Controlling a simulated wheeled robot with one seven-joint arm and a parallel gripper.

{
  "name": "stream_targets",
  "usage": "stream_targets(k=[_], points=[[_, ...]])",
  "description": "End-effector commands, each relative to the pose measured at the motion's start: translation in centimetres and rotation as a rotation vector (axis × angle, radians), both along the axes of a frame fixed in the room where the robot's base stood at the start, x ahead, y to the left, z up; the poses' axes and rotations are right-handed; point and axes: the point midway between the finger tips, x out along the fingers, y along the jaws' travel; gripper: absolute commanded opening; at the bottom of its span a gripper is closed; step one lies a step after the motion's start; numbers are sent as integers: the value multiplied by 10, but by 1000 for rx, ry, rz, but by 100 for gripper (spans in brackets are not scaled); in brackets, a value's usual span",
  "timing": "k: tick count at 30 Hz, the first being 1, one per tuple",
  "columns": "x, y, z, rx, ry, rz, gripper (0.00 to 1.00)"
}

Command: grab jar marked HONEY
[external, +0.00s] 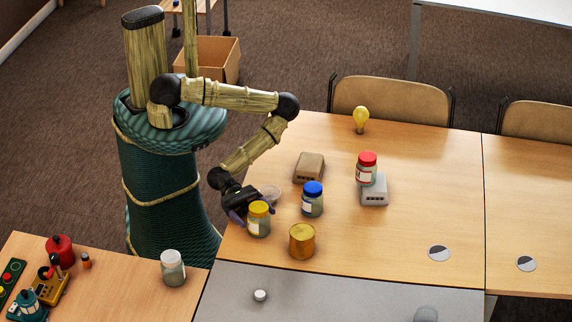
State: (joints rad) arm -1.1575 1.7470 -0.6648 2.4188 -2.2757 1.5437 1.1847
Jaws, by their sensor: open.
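Several jars with small pale labels show in the external view; the lettering is too small to read, so I cannot tell which says HONEY. A yellow-lidded jar (258,219) stands on the wooden table near its left edge. A blue-lidded jar (312,199) stands just right of it. A red-lidded jar (367,169) stands farther back, at a grey box. A white-lidded jar (173,268) stands on the left table. My gripper (243,208) is open, low over the table's left edge, right behind the yellow-lidded jar. Its fingertips are partly hidden, and I cannot tell whether they touch the jar.
A gold can (302,241) stands in front of the blue-lidded jar. A clear dish (269,192) lies beside my gripper. A brown box (309,167), a grey box (375,190) and a yellow bulb (361,119) stand farther back. The table's right part is mostly clear.

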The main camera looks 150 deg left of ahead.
Motion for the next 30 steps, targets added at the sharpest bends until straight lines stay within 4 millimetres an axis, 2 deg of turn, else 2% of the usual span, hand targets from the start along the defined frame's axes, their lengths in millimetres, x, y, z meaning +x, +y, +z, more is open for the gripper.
stream_targets(k=[3, 6, 22, 23, 30], points=[[18, 0, 0, 2, -2, 0, 85], [25, 0, 0, 1, 0, 0, 85], [26, 0, 0, 0, 1, 0, 85], [26, 0, 0, 0, 1, 0, 81], [26, 0, 0, 0, 1, 0, 34]])
